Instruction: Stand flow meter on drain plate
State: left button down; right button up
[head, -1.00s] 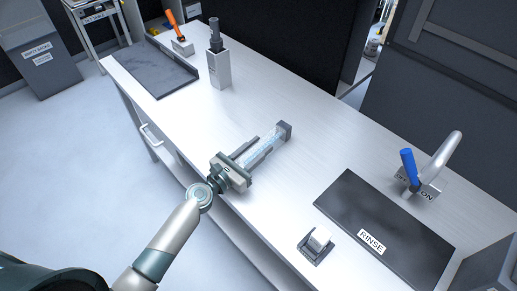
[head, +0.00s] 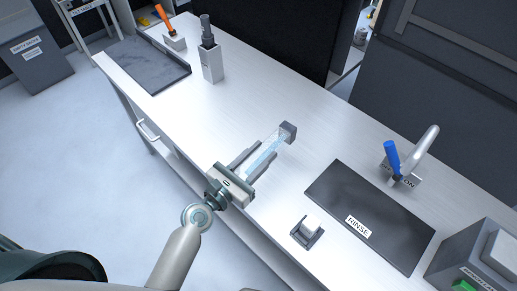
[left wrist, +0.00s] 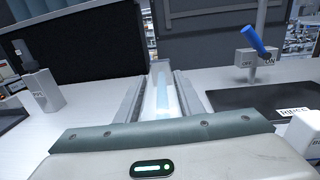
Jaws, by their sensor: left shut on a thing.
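The flow meter (head: 264,154) is a clear tube with pale blue inside and a dark grey end cap. My left gripper (head: 259,156) is shut on it, one finger along each side. The tube lies well over from upright, its capped end pointing away from me. It also shows between the fingers in the left wrist view (left wrist: 160,97). Its near end is hidden by the gripper body. A dark flat plate with a raised edge (head: 145,68) lies at the bench's far left end; I cannot read a label on it. My right gripper is out of view.
A black mat marked RINSE (head: 372,210) lies right of the gripper, with a blue-handled tap (head: 393,160) behind it. A grey post (head: 212,65) stands beside the dark plate. The bench middle is clear.

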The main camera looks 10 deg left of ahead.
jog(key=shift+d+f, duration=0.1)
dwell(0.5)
pick_arm(q)
jog(key=shift+a+b, duration=0.2)
jog(key=shift+b, duration=0.1)
jog(key=s+a+r+b, duration=0.2)
jog(key=a+b, duration=0.9)
jog(key=shift+a, duration=0.2)
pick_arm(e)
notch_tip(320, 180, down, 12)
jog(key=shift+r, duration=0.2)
